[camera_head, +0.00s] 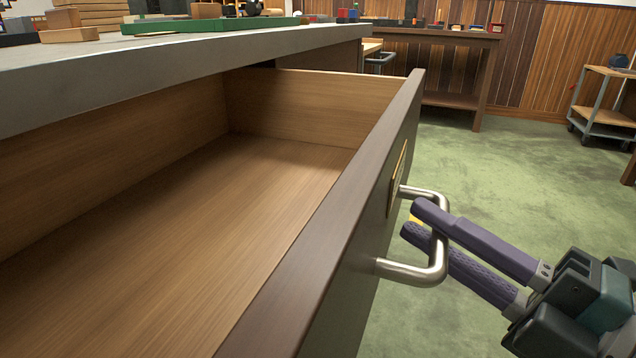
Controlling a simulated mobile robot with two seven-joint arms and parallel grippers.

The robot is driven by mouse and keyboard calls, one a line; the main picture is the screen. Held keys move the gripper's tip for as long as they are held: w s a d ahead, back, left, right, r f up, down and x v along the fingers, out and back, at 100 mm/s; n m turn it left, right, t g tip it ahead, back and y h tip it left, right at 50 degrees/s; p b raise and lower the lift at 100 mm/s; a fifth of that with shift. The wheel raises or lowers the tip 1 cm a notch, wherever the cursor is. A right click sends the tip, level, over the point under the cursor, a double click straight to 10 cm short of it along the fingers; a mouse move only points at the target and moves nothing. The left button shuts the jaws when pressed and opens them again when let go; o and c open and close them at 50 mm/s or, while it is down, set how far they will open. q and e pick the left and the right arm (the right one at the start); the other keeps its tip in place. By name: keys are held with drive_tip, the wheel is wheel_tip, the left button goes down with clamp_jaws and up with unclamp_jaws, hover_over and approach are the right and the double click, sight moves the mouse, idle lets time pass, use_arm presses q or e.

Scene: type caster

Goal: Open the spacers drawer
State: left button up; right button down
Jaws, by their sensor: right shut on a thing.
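A wooden drawer (230,190) stands pulled well out from under the grey worktop, and its inside is empty where I can see it. A dark front panel (330,230) carries a small yellowish label plate (398,178), seen edge-on and unreadable. A silver bar handle (410,271) sticks out from that front. My right gripper (418,221) comes in from the right, with its purple fingers shut around the handle's bar. My left gripper is not in view.
The grey worktop (180,62) above the drawer holds wooden blocks and a green strip (205,25). Another bench (440,35) stands at the back, and a wheeled cart (600,110) at the far right. The green floor (510,160) beyond the drawer front is clear.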

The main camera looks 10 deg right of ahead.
drive_tip(key=shift+s+d, duration=0.15)
drive_tip(key=shift+d, duration=0.1)
drive_tip(key=c, duration=0.8)
unclamp_jaws()
drive_tip(key=shift+c, duration=0.2)
drive_tip(key=shift+s, duration=0.1)
drive_tip(key=v, duration=1)
drive_tip(key=shift+r, duration=0.1)
